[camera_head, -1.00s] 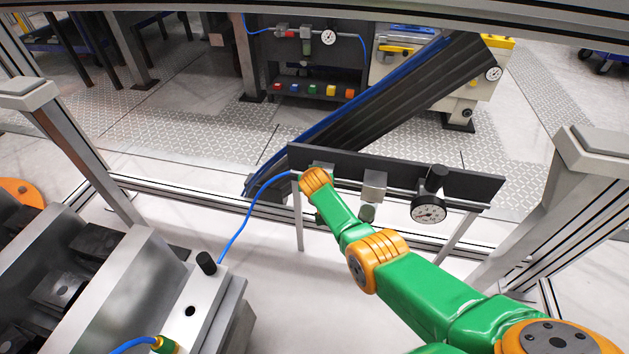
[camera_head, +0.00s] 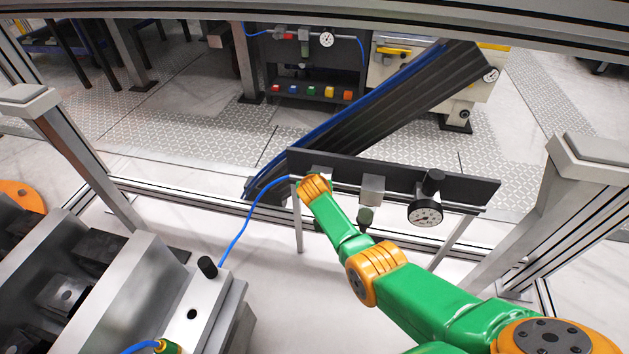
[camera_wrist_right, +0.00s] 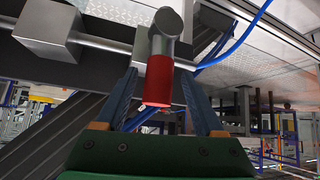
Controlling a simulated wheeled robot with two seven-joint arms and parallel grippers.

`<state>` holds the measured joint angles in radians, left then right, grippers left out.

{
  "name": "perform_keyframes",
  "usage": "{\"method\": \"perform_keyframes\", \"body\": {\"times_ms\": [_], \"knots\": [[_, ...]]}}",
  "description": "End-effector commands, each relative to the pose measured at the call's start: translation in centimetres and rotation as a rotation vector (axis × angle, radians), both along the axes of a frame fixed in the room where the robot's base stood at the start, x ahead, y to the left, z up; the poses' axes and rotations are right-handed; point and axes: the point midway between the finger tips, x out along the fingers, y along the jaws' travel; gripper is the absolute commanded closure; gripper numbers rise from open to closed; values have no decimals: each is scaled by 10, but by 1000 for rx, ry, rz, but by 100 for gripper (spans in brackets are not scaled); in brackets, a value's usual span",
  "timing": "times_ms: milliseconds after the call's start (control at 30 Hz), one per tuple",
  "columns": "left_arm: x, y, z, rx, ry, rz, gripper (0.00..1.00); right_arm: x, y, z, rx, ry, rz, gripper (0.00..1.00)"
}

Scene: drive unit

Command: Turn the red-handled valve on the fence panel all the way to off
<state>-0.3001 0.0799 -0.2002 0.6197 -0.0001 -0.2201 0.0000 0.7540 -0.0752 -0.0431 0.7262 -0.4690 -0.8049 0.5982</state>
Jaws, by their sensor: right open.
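The red valve handle (camera_wrist_right: 159,82) hangs down from a grey valve body (camera_wrist_right: 160,30) on a pipe in the right wrist view. My right gripper (camera_wrist_right: 158,90) is open, with one blue-grey finger on each side of the red handle. I cannot tell whether either finger touches it. In the head view my right arm (camera_head: 345,232) reaches to the left end of the dark fence panel (camera_head: 460,185). There my orange wrist (camera_head: 314,187) hides the red handle and the gripper. My left gripper is not in view.
A round gauge (camera_head: 425,212) and a grey block (camera_head: 372,189) sit on the panel's pipe to the right. A blue hose (camera_head: 243,228) runs from the panel's left end to a metal fixture (camera_head: 205,297). A black conveyor (camera_head: 375,115) rises behind the panel.

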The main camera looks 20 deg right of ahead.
Motion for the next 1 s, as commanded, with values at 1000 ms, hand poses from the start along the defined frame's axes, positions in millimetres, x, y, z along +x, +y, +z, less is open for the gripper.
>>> {"method": "perform_keyframes", "body": {"times_ms": [1000], "knots": [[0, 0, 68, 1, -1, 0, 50, -87, 20, -20, -12, 144, 115, 30]]}}
